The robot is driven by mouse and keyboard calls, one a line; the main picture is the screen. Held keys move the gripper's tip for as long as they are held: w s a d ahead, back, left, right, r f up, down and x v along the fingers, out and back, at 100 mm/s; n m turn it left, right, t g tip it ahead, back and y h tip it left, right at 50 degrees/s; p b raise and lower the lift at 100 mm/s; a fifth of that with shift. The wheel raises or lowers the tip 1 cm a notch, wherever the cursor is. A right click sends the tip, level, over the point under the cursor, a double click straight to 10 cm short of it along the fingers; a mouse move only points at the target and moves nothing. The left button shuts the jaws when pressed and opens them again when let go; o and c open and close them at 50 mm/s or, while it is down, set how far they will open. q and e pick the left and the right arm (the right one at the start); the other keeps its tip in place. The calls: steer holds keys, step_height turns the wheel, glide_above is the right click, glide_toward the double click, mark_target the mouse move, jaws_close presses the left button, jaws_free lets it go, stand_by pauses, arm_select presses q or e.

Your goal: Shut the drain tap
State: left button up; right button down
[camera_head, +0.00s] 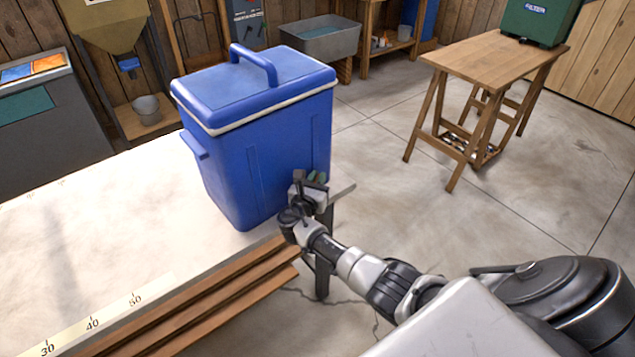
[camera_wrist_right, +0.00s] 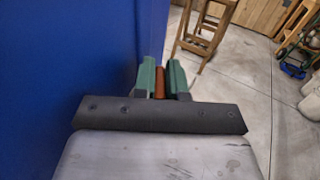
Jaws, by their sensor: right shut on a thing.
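The blue cooler (camera_head: 262,150) stands upright on the pale worktable, its lid closed and its handle raised. My right gripper (camera_head: 316,178) is at the lower right side of the cooler, close to its wall. In the right wrist view the cooler wall (camera_wrist_right: 70,70) fills the left side. There the green fingertips are shut on a narrow red-brown piece (camera_wrist_right: 159,82), which looks like the drain tap's handle. The rest of the tap is hidden behind the gripper, and I cannot tell its turn. My left gripper is not in view.
The worktable (camera_head: 80,235) has a ruler strip along its front edge and clear room left of the cooler. A wooden side table (camera_head: 490,60) with a green filter box (camera_head: 540,20) stands at the back right. The concrete floor between is open.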

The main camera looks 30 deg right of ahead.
steer(key=shift+m+g+h+b, duration=0.3)
steer(key=shift+m+g+h, duration=0.25)
steer(key=shift+g, duration=0.25)
steer(key=c, duration=1.2)
jaws_free()
steer(key=shift+r, duration=0.1)
